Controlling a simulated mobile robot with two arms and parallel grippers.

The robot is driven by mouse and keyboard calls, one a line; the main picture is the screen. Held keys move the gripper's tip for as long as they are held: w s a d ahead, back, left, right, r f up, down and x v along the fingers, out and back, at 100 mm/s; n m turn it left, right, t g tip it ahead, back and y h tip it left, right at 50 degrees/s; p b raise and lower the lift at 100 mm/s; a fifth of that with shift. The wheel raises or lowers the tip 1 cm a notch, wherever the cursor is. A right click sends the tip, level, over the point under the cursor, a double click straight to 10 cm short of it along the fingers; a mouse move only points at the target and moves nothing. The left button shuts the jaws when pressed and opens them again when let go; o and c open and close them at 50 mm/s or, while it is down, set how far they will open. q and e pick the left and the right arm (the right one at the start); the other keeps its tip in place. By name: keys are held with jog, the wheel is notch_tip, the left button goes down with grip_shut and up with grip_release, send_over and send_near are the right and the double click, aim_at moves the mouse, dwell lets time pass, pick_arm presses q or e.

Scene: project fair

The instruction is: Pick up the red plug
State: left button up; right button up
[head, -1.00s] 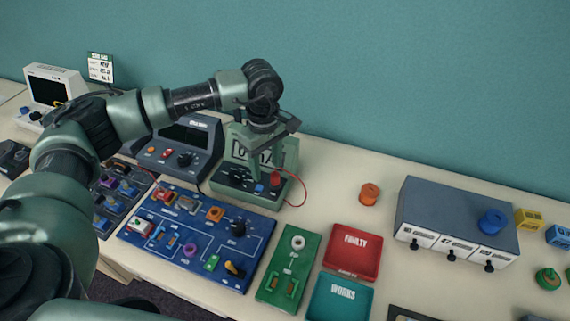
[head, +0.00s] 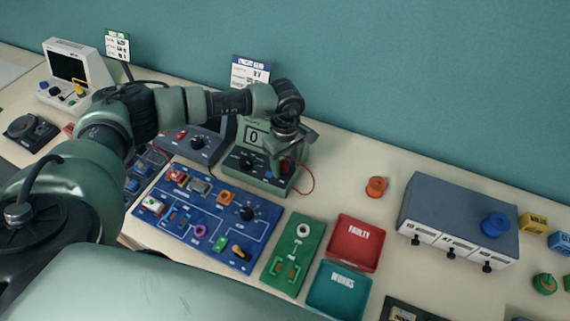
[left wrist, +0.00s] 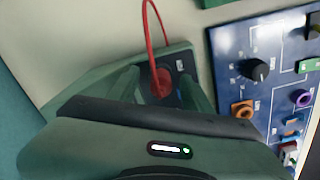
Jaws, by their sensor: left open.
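The red plug (left wrist: 163,82) sits at the front of the green meter (head: 266,178), with a red lead rising from it in the left wrist view. In the head view the plug (head: 284,167) is partly hidden by my gripper. My left gripper (head: 287,158) is over the meter, pointing down, with its fingers open. In the left wrist view the open fingers (left wrist: 160,90) stand on either side of the plug. I cannot tell whether they touch it. My right gripper is not in view.
A blue circuit board (head: 188,232) lies in front of the meter, with a green board (head: 284,276) beside it. A red tray (head: 342,255) and a teal tray (head: 328,302) lie to the right. An orange spool (head: 376,187) stands on bare tabletop.

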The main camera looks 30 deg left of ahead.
pick_arm(q)
jog(key=shift+s, duration=0.1)
jog(key=c, duration=0.8)
grip_shut()
jog(key=shift+r, duration=0.1)
